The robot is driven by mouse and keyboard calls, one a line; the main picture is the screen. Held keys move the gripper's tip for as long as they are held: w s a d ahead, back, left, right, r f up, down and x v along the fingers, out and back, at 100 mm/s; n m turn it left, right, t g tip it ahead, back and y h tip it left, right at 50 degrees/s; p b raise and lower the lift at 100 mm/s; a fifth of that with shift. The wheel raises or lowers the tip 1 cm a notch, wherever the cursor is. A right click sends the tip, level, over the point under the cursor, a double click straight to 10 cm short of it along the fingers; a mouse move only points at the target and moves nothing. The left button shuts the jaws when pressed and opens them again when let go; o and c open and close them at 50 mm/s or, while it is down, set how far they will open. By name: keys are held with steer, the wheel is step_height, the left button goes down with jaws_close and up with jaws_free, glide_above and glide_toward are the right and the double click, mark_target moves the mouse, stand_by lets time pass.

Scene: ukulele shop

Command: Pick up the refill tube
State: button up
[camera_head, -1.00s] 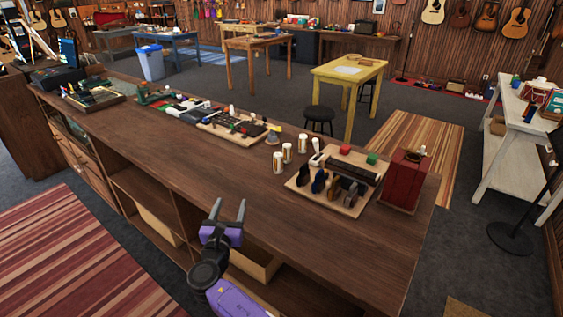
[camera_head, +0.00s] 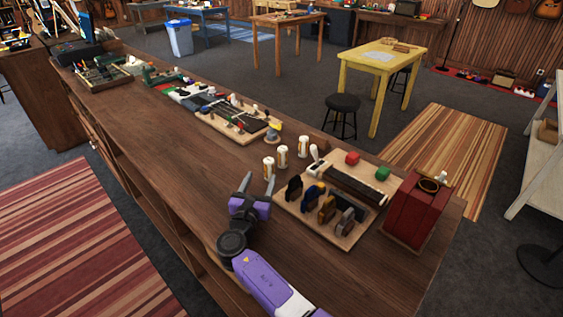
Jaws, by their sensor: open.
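Three small white tubes with gold-brown marks stand upright in a slanting row on the long wooden counter (camera_head: 180,150): a near tube (camera_head: 268,167), a middle tube (camera_head: 283,157) and a far tube (camera_head: 303,147). I cannot tell which of them is the refill tube. My gripper (camera_head: 258,178) is open and empty, its two grey fingers pointing away from me towards the tubes. The near tube is just beyond the fingertips in the picture, apart from the left finger; the right fingertip appears close below it. I cannot tell the exact gap.
A wooden tool board (camera_head: 370,200) with dark-handled tools, and red and green blocks, lies right of the tubes. A red box (camera_head: 416,212) stands at the counter's right end. Another tool board (camera_head: 238,122) lies behind to the left. The counter's front left is clear.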

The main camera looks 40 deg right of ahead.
mark_target(268, 168)
steer(key=b+x, duration=0.1)
steer(key=x, duration=0.1)
steer(key=shift+d+f, duration=0.1)
steer(key=shift+d, duration=0.2)
steer(key=b+x, duration=0.3)
steer(key=x, duration=0.3)
steer(key=shift+s+f, duration=0.1)
steer(key=shift+s, duration=0.05)
jaws_close()
